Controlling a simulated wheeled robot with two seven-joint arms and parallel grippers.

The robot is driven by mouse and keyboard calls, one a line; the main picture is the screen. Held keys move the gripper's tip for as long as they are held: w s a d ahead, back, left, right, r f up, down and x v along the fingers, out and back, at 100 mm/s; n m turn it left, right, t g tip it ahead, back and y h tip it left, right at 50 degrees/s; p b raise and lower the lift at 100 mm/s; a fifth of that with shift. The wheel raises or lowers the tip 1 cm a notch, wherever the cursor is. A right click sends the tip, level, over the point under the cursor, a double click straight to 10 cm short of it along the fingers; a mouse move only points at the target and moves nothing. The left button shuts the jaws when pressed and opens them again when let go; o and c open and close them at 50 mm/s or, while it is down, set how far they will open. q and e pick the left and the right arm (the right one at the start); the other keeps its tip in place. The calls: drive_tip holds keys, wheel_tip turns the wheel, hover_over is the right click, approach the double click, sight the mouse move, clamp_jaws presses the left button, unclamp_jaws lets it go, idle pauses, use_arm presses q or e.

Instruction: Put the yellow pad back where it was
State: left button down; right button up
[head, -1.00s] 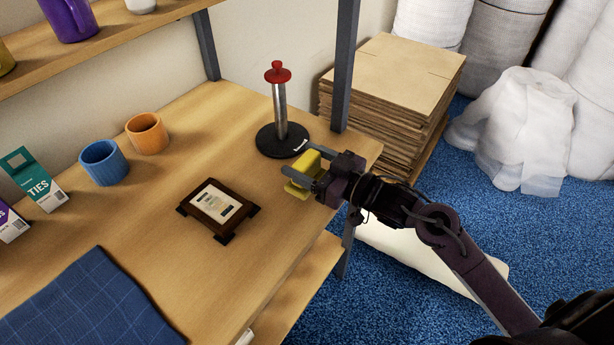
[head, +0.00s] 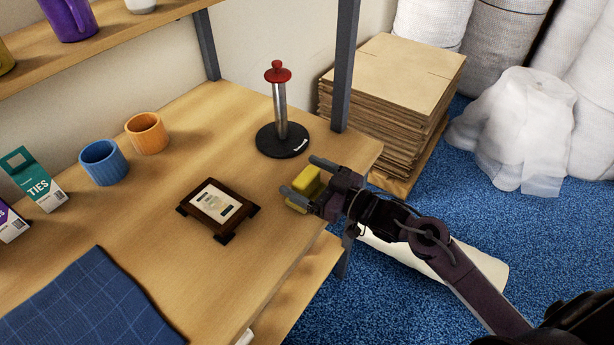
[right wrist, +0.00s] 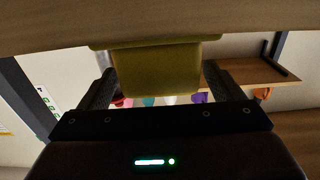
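The yellow pad (head: 306,181) is at the right front edge of the table (head: 150,235), right of the dark wooden stand. My right gripper (head: 300,175) is around the pad, one finger on each side. Its fingers are spread wider than the pad, with a gap on the far side. In the right wrist view the pad (right wrist: 155,70) sits between the fingers, its wider part against the wooden surface, and it appears to rest there. My left gripper is not in view.
A dark stand with a card (head: 218,207) is left of the gripper. A red-topped post on a black base (head: 282,140) stands behind it. Orange (head: 147,133) and blue (head: 104,162) cups are farther left. A shelf post (head: 345,70) rises at the right back corner.

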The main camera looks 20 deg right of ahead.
drive_tip(key=shift+r, duration=0.2)
drive_tip(key=shift+s+d+f, duration=0.15)
drive_tip(key=shift+s+d, duration=0.05)
drive_tip(key=v, duration=1.1)
drive_tip(key=shift+s+b, duration=0.2)
drive_tip(key=shift+b, duration=0.2)
drive_tip(key=shift+d, duration=0.1)
